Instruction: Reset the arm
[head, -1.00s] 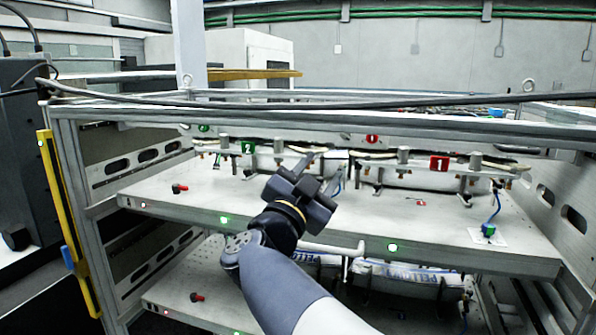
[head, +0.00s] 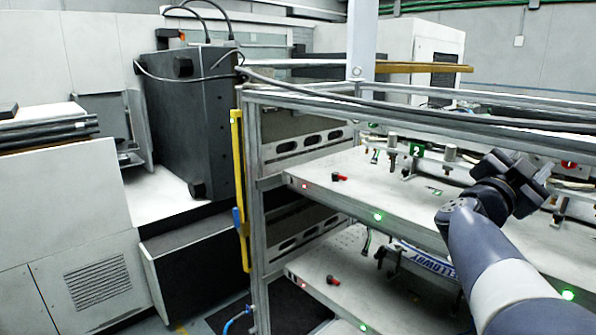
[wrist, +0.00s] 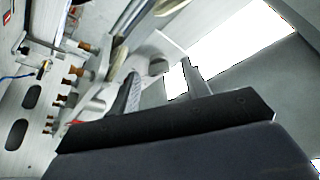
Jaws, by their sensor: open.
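My gripper (head: 541,170) is at the right of the head view, above the upper shelf (head: 340,172) of the metal rack and in front of its row of fittings. My grey and white arm reaches up to it from the bottom right. The jaws are open, and I see nothing held between them. In the wrist view the two fingers of my gripper (wrist: 162,88) stand apart, with the view tilted strongly and bright white areas behind them.
A green tag marked 2 (head: 416,150) hangs over the upper shelf. A lower shelf (head: 345,280) holds a bag (head: 425,262). A yellow strip (head: 238,185) lines the rack's left post. A dark cabinet (head: 190,120) and white machine housing (head: 65,210) stand left.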

